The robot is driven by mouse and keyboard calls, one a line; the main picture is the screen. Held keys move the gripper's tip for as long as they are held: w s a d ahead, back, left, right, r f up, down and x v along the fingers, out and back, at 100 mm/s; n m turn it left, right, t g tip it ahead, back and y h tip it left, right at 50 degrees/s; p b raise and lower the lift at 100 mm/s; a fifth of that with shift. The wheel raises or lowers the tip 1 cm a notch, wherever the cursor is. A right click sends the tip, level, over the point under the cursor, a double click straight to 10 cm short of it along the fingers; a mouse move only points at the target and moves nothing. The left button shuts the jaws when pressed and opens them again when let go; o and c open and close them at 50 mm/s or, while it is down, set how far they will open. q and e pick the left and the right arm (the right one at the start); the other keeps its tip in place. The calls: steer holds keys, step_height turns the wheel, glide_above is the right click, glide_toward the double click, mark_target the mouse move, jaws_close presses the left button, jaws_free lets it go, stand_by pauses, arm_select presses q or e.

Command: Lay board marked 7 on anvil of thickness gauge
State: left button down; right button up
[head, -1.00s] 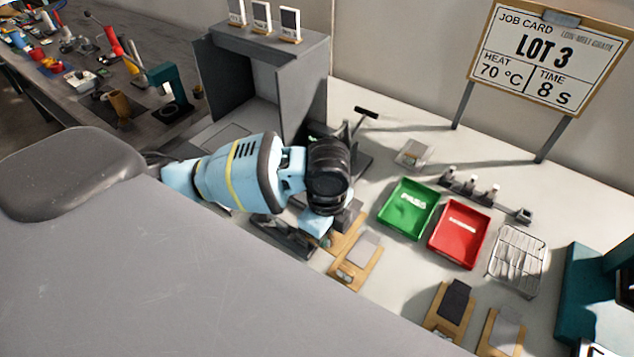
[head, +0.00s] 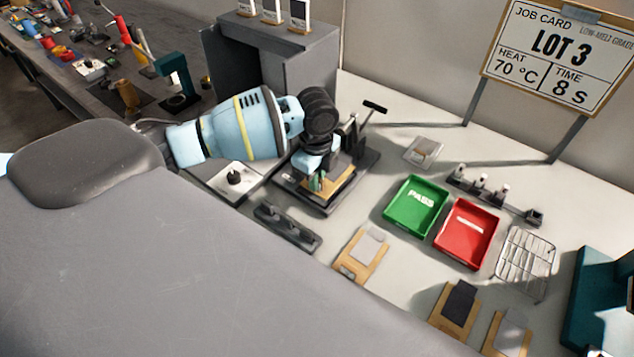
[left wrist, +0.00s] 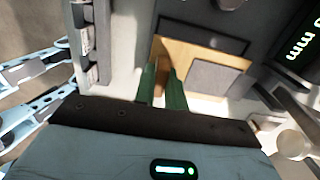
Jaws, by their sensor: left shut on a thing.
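My left gripper (head: 319,184) has green fingers, also seen in the left wrist view (left wrist: 163,88), shut on the near edge of a wooden board (head: 343,180). In the left wrist view the board (left wrist: 174,52) carries a grey square pad. The gripper holds it over the dark base of a gauge-like device (head: 318,203) with a T-shaped handle. A display reading "mm" (left wrist: 300,45) shows at the right of the left wrist view. I cannot tell whether the board touches the anvil, which is hidden. No number on the board is readable. My right gripper is not in view.
A grey cabinet (head: 320,75) stands close behind my left arm. A black pegged stand (head: 288,228) and another padded board (head: 350,268) lie nearer. A green PASS tray (head: 390,215), red tray (head: 443,240) and wire rack (head: 525,262) are to the right.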

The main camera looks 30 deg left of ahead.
arm_select(q)
steer(key=shift+w+a, duration=0.4)
steer(key=shift+w, duration=0.05)
step_height(320, 180, down, 3)
steer(key=shift+f, duration=0.25)
steer(key=shift+f, duration=0.2)
steer(key=c, duration=1.5)
jaws_free()
steer(key=shift+o, duration=0.2)
steer(key=shift+r, duration=0.1)
